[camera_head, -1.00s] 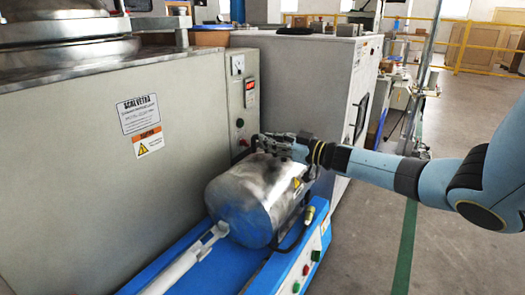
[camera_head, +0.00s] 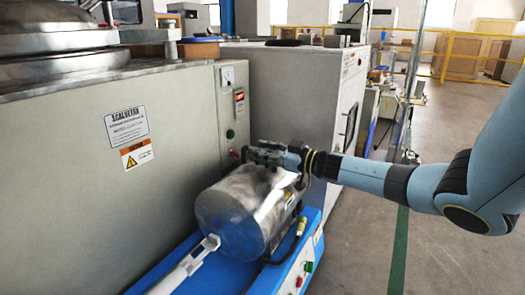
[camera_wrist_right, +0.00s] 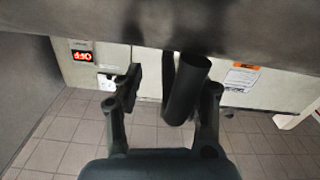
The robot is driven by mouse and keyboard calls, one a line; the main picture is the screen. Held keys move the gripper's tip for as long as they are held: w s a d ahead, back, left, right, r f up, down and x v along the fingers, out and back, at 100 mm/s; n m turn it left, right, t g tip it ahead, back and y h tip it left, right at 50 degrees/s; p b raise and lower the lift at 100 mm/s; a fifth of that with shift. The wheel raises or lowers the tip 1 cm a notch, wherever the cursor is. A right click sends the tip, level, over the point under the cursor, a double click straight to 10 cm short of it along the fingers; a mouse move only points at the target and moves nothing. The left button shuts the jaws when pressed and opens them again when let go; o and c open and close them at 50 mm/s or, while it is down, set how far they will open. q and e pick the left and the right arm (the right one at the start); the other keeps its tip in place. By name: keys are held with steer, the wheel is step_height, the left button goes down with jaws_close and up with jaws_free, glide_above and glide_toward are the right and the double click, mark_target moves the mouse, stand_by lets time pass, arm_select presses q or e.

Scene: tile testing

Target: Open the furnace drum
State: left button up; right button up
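The furnace drum (camera_head: 240,210) is a shiny metal cylinder lying on its side on a blue base. No opening in it can be made out. My right gripper (camera_head: 262,152) is at the drum's upper far side, near the grey machine wall. In the right wrist view, the gripper's two dark fingers (camera_wrist_right: 168,92) are spread apart. A black cylindrical bar (camera_wrist_right: 187,90), perhaps a handle, shows between them, closer to the right finger. A gap shows beside the left finger; contact on the right cannot be told. My left gripper is not in view.
The large grey machine (camera_head: 180,130) with labels stands close behind the drum. A control panel with a red display (camera_head: 239,96) is just above the gripper, and a white cabinet (camera_head: 285,100) stands behind. Open floor (camera_head: 450,250) lies to the right.

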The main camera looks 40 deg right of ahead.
steer(key=shift+s, duration=0.1)
steer(key=v, duration=1.1)
steer(key=shift+s+d, duration=0.2)
steer(key=shift+s, duration=0.15)
